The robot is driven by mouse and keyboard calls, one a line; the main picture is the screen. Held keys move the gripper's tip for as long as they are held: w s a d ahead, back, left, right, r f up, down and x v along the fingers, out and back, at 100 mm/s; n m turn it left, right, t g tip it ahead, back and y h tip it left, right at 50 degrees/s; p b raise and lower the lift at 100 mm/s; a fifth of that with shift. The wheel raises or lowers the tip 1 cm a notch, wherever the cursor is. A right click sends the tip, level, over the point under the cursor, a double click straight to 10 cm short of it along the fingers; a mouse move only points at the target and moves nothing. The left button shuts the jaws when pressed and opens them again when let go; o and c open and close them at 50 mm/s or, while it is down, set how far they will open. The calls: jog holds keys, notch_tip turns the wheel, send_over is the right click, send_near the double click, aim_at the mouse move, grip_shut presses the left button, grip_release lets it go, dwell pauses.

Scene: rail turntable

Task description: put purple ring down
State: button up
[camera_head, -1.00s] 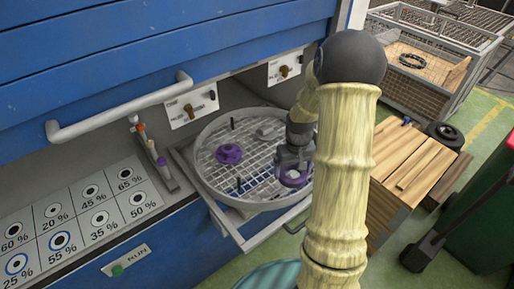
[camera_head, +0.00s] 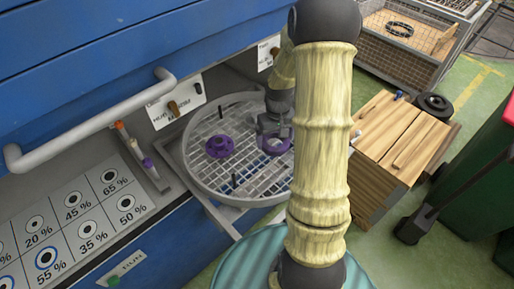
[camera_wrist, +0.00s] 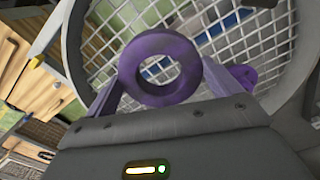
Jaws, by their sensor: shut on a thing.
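My gripper (camera_head: 274,137) is shut on the purple ring (camera_head: 268,148), over the right part of the round wire-mesh basket (camera_head: 190,178). In the wrist view the ring (camera_wrist: 160,42) sits between the two fingers with its hole facing the camera, and mesh shows through the hole. I cannot tell whether the ring touches the mesh. A second purple part (camera_head: 220,146), round and flanged, lies on the mesh left of my gripper. It shows partly behind the right finger in the wrist view (camera_wrist: 245,73). My arm hides the basket's right edge.
Dark upright pegs (camera_head: 233,181) stand in the basket. The blue cabinet (camera_head: 90,60) with a grey handle (camera_head: 90,122) overhangs on the left. A panel of percentage labels (camera_head: 75,215) is at lower left. A wooden crate (camera_head: 400,150) stands to the right. Bare mesh shows around the flanged part.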

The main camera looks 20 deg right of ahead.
jog(key=shift+d+f+p, duration=0.1)
jog(key=shift+f+p, duration=0.35)
jog(key=shift+f, duration=2.4)
